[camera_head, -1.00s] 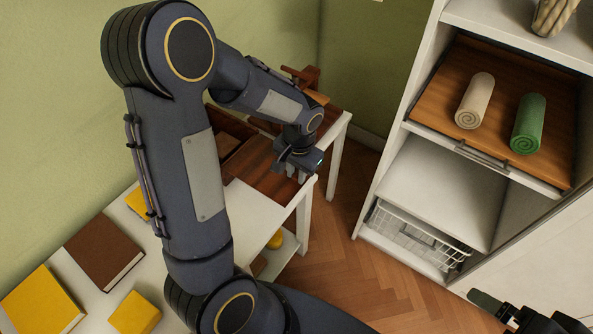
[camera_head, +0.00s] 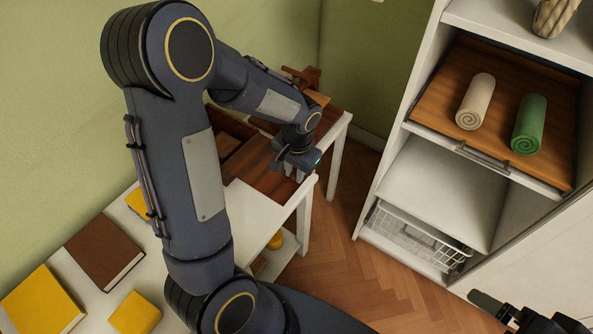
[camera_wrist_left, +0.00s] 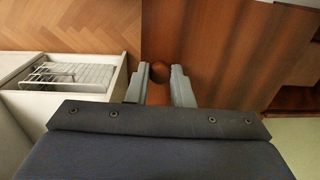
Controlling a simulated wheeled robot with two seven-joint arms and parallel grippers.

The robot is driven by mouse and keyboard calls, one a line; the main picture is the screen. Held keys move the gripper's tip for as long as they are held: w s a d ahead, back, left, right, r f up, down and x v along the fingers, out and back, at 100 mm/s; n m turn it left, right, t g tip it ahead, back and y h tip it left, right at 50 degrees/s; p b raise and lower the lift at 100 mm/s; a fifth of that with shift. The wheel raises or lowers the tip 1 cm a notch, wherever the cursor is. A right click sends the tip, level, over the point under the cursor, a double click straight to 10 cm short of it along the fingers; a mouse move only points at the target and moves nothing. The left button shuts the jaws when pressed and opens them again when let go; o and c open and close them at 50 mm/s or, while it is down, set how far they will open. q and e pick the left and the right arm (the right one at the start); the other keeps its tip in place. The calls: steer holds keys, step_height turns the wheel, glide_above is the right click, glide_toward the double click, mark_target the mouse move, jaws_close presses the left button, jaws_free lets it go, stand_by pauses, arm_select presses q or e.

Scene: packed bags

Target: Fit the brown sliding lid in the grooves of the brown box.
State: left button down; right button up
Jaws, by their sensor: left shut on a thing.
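The brown sliding lid (camera_head: 258,176) is a flat wooden panel at the near side of the brown box (camera_head: 236,126) on the white table. My forearm hides part of both. My left gripper (camera_head: 294,170) is over the lid's right part. Whether the lid's edges sit in the grooves is hidden. My right gripper (camera_head: 488,300) shows only partly at the bottom right.
Yellow and brown books (camera_head: 105,250) and a yellow block (camera_head: 135,313) lie on the table's near part. A brown wooden object (camera_head: 305,78) stands at its far end. A white shelf unit (camera_head: 440,190) with rolled towels stands right, across open floor.

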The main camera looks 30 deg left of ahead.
arm_select(q)
steer(key=w+a+p, duration=0.1)
steer(key=a+p, duration=0.1)
steer(key=a, duration=1.8)
steer(key=shift+w, duration=0.25)
stand_by(5.8)
